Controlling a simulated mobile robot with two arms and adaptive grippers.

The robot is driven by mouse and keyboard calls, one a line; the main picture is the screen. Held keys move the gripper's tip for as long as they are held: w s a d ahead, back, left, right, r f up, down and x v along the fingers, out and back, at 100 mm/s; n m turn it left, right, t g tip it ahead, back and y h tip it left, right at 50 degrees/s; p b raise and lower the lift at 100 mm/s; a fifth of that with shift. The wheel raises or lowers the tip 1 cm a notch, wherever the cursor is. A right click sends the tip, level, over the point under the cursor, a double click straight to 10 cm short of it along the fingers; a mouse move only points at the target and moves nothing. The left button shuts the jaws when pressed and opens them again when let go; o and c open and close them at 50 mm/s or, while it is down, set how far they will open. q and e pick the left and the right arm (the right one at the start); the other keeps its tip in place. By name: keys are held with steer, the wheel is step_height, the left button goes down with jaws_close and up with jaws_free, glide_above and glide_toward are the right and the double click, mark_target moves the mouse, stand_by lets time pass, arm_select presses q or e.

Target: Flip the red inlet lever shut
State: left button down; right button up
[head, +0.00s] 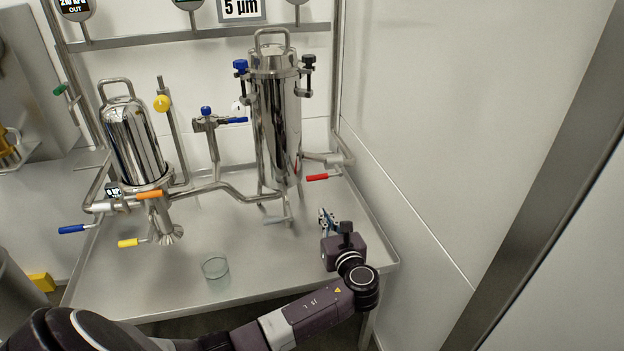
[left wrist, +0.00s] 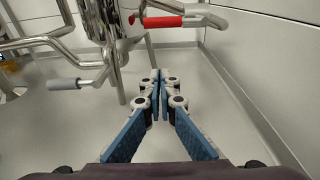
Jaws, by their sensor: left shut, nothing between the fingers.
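The red inlet lever (head: 317,177) sticks out to the left from the pipe valve at the right of the tall steel filter housing (head: 272,120). In the left wrist view the red lever (left wrist: 160,21) is at the top, lying nearly level. My left gripper (head: 324,215) is shut and empty, in front of and below the lever, above the steel table. In the left wrist view the gripper's blue-padded fingers (left wrist: 157,77) meet at the tips, apart from the lever. My right gripper is not in view.
A grey-handled lever (head: 276,221) is below the tall housing, left of my gripper. A shorter housing (head: 134,145) with orange, yellow and blue levers stands at left. A glass beaker (head: 215,268) sits on the steel table (head: 265,270). A wall (head: 420,130) rises close at right.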

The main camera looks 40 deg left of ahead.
arm_select(q)
steer(key=b+x, duration=0.3)
steer(key=x, duration=0.7)
steer(key=shift+w+r, duration=0.1)
steer(key=shift+r, duration=0.05)
steer(key=r, duration=0.4)
steer(key=shift+s+d+r, duration=0.1)
steer(key=shift+s+d, duration=0.2)
steer(key=shift+d, duration=0.1)
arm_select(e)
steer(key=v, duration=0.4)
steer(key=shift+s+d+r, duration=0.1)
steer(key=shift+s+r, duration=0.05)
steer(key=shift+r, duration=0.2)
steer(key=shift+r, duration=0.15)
